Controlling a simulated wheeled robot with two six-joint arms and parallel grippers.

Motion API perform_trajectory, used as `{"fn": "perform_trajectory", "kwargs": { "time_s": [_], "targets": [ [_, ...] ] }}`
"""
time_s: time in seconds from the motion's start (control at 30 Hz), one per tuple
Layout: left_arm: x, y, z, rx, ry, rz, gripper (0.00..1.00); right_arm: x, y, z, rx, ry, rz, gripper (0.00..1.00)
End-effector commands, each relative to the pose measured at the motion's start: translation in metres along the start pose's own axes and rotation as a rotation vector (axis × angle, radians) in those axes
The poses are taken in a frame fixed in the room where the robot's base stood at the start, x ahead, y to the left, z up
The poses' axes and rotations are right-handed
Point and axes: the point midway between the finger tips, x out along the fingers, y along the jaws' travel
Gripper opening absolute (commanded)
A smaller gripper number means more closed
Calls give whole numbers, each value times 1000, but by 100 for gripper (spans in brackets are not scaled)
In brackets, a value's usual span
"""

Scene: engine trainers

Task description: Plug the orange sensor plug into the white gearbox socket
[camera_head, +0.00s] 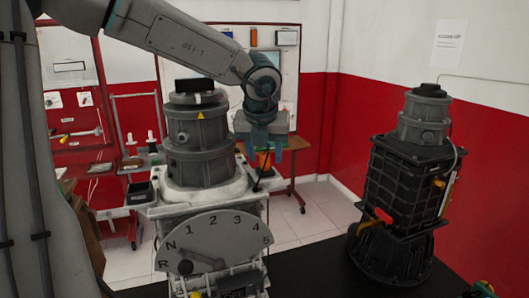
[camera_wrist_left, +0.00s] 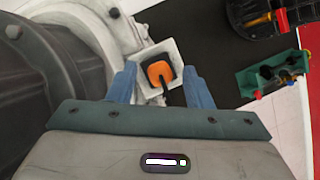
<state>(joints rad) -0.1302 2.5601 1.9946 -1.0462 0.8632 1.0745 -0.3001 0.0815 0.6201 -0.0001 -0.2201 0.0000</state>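The orange sensor plug (camera_wrist_left: 158,72) shows in the left wrist view inside the outline of the white square socket (camera_wrist_left: 148,55), with a dark cable running from it towards my gripper. I cannot tell how deep it sits. My left gripper (camera_wrist_left: 160,68) is open, its two blue fingers on either side of the plug with gaps to both. In the head view, my left gripper (camera_head: 262,158) points down beside the right side of the gearbox (camera_head: 198,150), and a bit of the orange plug (camera_head: 264,161) shows between its fingers. My right gripper is not in view.
A gear-number plate (camera_head: 215,245) is on the front of the gearbox stand. A second dark engine unit (camera_head: 403,190) stands on the black surface (camera_head: 325,275) at the right. A green holder (camera_wrist_left: 272,75) lies right of the socket in the wrist view.

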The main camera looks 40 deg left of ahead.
Motion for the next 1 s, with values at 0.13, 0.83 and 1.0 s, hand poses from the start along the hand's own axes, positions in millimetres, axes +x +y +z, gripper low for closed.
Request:
{"fn": "perform_trajectory", "kwargs": {
  "time_s": [0.13,0.83,1.0],
  "targets": [
    [0,0,0,0,0,0,48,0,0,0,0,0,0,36],
    [-68,0,3,2,0,0,48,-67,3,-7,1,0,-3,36],
    [-89,0,3,1,1,-1,48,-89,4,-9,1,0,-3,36]
  ]
}}
